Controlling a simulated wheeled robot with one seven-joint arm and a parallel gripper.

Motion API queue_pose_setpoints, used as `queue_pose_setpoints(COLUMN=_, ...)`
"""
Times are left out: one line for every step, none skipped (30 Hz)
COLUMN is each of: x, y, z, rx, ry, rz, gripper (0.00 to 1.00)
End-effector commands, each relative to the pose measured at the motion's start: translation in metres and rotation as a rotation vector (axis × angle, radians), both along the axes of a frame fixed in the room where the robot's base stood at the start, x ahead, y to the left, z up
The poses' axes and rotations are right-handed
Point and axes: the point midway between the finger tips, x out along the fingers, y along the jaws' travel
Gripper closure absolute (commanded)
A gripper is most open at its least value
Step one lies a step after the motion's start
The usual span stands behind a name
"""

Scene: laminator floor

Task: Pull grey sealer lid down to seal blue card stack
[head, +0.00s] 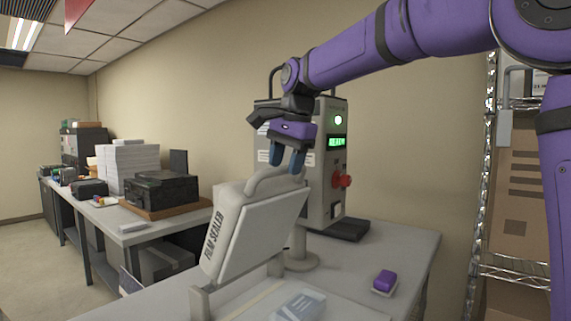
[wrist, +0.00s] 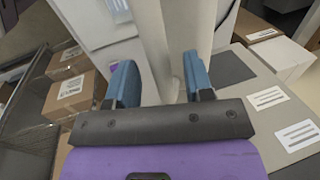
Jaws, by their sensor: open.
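The grey sealer lid (head: 252,232), marked FILM SEALER, stands raised and steeply tilted above the table. A rounded handle (head: 262,184) runs along its top edge. My gripper (head: 286,168) is at the top of the lid, pointing down, its blue fingers apart close to the handle. In the wrist view a pale bar, seemingly the handle (wrist: 168,50), lies between the open fingers of my gripper (wrist: 161,85); contact cannot be told. The blue card stack (head: 298,306) lies on the sealer's base below the raised lid, partly cut off by the frame.
A grey control box (head: 326,180) with a green display and red knob stands behind the lid. A purple block (head: 384,281) lies on the table at right. A wire shelf (head: 515,270) with cartons is farther right. A side bench (head: 110,220) holds paper and machines at left.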

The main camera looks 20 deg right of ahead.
Motion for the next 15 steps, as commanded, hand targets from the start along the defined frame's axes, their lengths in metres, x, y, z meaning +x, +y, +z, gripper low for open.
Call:
queue_pose_setpoints(x=0.0004, y=0.0004, z=-0.0027, rx=0.000, ry=0.000, rz=0.000, gripper=0.53)
queue_pose_setpoints(x=0.0006, y=0.0006, z=-0.0038, rx=0.000, ry=0.000, rz=0.000, gripper=0.53)
queue_pose_setpoints(x=0.0008, y=0.0008, z=-0.0048, rx=0.001, ry=-0.001, rz=0.000, gripper=0.53)
queue_pose_setpoints(x=0.0010, y=0.0007, z=-0.0052, rx=0.001, ry=-0.001, rz=0.000, gripper=0.53)
queue_pose_setpoints(x=0.0010, y=0.0008, z=-0.0054, rx=0.001, ry=-0.001, rz=0.000, gripper=0.53)
queue_pose_setpoints(x=0.0011, y=0.0008, z=-0.0056, rx=0.001, ry=-0.001, rz=0.000, gripper=0.53)
queue_pose_setpoints(x=0.0011, y=0.0008, z=-0.0056, rx=0.001, ry=-0.001, rz=0.000, gripper=0.53)
queue_pose_setpoints(x=0.0011, y=0.0008, z=-0.0055, rx=0.001, ry=-0.001, rz=0.000, gripper=0.53)
queue_pose_setpoints(x=0.0011, y=0.0008, z=-0.0055, rx=0.001, ry=-0.001, rz=0.000, gripper=0.53)
queue_pose_setpoints(x=0.0010, y=0.0008, z=-0.0054, rx=0.001, ry=-0.001, rz=0.000, gripper=0.53)
queue_pose_setpoints(x=0.0011, y=0.0007, z=-0.0054, rx=0.001, ry=-0.001, rz=0.000, gripper=0.53)
queue_pose_setpoints(x=0.0010, y=0.0008, z=-0.0054, rx=0.001, ry=-0.001, rz=0.000, gripper=0.59)
queue_pose_setpoints(x=0.0010, y=0.0008, z=-0.0054, rx=0.001, ry=-0.001, rz=0.000, gripper=0.66)
queue_pose_setpoints(x=0.0010, y=0.0008, z=-0.0054, rx=0.001, ry=-0.001, rz=0.000, gripper=0.73)
queue_pose_setpoints(x=0.0010, y=0.0008, z=-0.0054, rx=0.001, ry=-0.001, rz=0.000, gripper=0.82)
